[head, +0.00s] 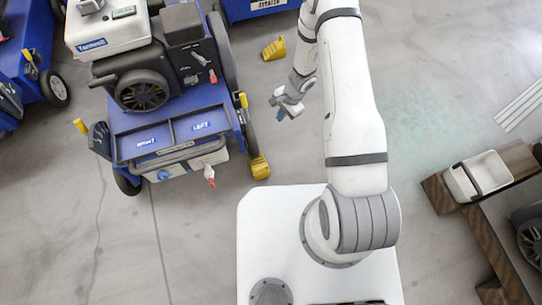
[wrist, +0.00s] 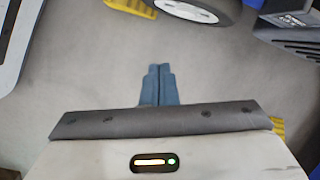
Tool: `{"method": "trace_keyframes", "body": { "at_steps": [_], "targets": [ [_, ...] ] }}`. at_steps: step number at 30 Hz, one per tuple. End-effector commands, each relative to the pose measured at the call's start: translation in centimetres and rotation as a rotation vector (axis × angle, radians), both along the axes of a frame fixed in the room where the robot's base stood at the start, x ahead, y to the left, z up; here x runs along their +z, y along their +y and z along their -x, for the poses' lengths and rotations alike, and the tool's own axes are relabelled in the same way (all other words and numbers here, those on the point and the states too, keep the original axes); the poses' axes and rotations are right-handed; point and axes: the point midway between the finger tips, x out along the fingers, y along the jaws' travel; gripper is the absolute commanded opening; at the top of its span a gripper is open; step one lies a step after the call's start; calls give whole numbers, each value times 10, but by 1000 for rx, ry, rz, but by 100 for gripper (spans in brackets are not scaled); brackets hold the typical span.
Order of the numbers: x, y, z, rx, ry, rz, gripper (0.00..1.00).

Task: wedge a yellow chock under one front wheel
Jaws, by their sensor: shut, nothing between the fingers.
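A blue aerator (head: 165,128) with an engine stands left of my arm in the head view. Its front right wheel (head: 251,138) also shows at the top of the wrist view (wrist: 195,9). A yellow chock (head: 260,167) lies on the floor against the front side of this wheel; in the wrist view the chock (wrist: 132,6) is cut off by the top edge. A second yellow chock (head: 273,49) lies loose on the floor farther back. My gripper (head: 281,113) is shut and empty, above the floor beside the wheel; its blue fingers (wrist: 158,84) are together in the wrist view.
More blue machines stand at the left (head: 32,75) and top (head: 255,9). White strips (head: 521,106) lie on the floor.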

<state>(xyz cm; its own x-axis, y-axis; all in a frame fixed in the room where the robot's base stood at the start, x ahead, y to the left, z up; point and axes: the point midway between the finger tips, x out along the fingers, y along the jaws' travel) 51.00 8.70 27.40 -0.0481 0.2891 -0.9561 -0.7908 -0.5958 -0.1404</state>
Motion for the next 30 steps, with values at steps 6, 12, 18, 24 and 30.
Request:
{"method": "trace_keyframes", "body": {
  "at_steps": [6, 12, 18, 24, 30],
  "targets": [
    [-88, -8, 31, -132, 84, 61, 0],
    [-118, -12, 45, -179, 111, 88, 0],
    [-144, -8, 48, -183, 113, 91, 0],
    [-186, 1, 53, -181, 114, 90, 0],
    [-220, 13, 57, -180, 110, 89, 0]
  ]
}}
